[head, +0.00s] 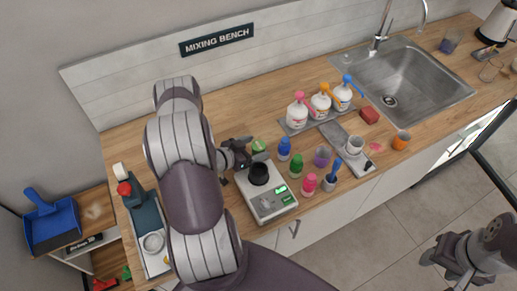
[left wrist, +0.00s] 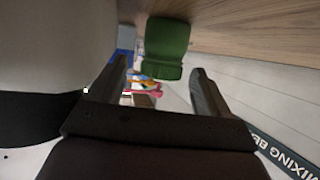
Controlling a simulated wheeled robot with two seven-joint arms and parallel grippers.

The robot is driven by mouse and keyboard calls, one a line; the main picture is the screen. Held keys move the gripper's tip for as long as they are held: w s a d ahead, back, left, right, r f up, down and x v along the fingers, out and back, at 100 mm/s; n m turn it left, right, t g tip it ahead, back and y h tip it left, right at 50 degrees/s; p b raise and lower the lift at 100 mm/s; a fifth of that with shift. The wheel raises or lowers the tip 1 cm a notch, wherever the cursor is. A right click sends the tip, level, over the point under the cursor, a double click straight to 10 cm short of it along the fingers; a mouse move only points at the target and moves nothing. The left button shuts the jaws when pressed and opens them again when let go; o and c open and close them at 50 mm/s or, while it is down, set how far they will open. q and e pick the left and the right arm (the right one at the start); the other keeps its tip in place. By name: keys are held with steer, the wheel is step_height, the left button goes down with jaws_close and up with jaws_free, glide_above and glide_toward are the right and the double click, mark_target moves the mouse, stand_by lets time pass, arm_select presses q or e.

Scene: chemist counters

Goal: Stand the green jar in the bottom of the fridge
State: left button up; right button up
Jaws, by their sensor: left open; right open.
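The green jar (head: 259,146) stands on the wooden counter behind the scale, close to the tips of my left gripper (head: 243,152). In the left wrist view the green jar (left wrist: 167,42) shows upside down, just ahead of and lined up between the two open fingers (left wrist: 160,85). No contact with the fingers is visible. My left gripper is open and empty, low over the counter. My right gripper (head: 446,259) is open and empty at the lower right, over the floor away from the counter.
Pump bottles (head: 297,112) on a tray and a sink (head: 402,85) lie behind.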

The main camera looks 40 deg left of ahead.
arm_select(q)
steer(key=shift+w+f, duration=0.15)
steer(key=shift+w, duration=0.1)
steer(key=shift+s, duration=0.2)
steer(key=c, duration=1.1)
steer(key=shift+w, duration=0.1)
steer(key=shift+c, duration=0.7)
